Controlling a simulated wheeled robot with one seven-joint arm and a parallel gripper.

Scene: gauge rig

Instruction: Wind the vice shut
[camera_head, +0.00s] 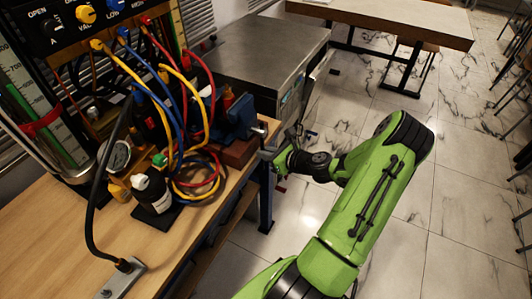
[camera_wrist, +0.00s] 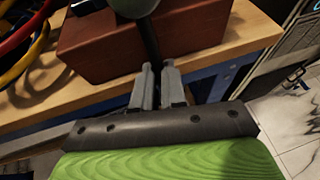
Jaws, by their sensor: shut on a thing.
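The blue vice (camera_head: 241,116) stands on a red-brown block (camera_head: 236,149) at the right edge of the wooden bench. The block also shows in the wrist view (camera_wrist: 95,45). A dark, thin handle bar (camera_wrist: 148,42) hangs from a rounded grey end (camera_wrist: 134,7) in front of the block. My gripper (camera_wrist: 156,70) is shut on the lower part of this bar, just off the bench edge. In the head view my gripper (camera_head: 270,154) is small, beside the block's right side. The gap between the vice jaws is too small to make out.
Coloured hoses (camera_head: 186,110) and a black-and-white bottle (camera_head: 151,189) crowd the bench left of the vice. A metal cabinet (camera_head: 255,50) stands behind. The bench front (camera_head: 60,235) is mostly bare, and open tiled floor (camera_head: 460,190) lies to the right.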

